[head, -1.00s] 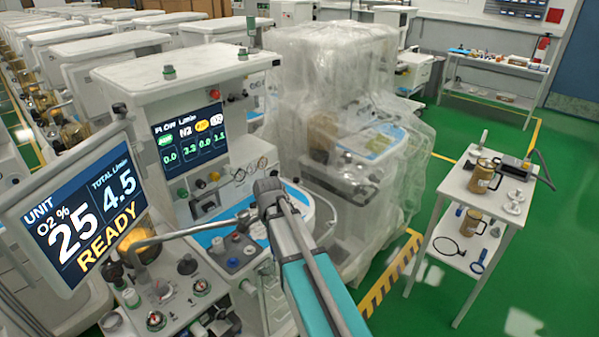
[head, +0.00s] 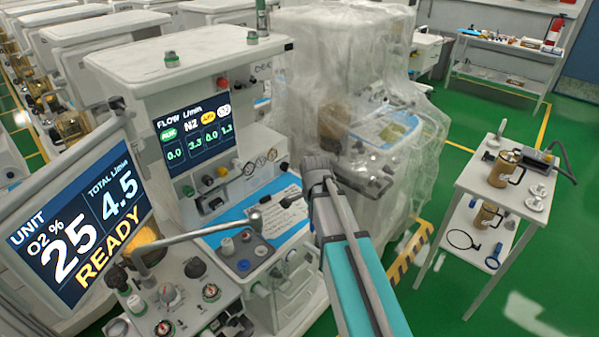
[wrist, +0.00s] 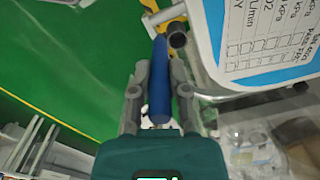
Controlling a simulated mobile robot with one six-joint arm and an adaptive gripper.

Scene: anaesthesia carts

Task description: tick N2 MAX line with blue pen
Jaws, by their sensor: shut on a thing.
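My gripper (wrist: 159,80) is shut on a blue pen (wrist: 159,60), which lies lengthwise between its two fingers in the wrist view. A white printed sheet (wrist: 262,35) with rows of empty boxes is at the wrist view's upper right, on a blue-edged worktop. The pen is apart from the sheet, to its left in that view. I cannot make out an N2 MAX line. In the head view the sheet (head: 275,212) lies on the machine's blue worktop (head: 208,236), left of my arm's end. The pen cannot be made out there.
A monitor (head: 80,215) reads 25, 4.5 and READY. A flow display (head: 197,135) is above the worktop. A metal bar (head: 200,231) crosses the worktop's near edge. A plastic-covered machine (head: 350,60) stands behind my arm. A small white table (head: 490,185) stands right on open green floor.

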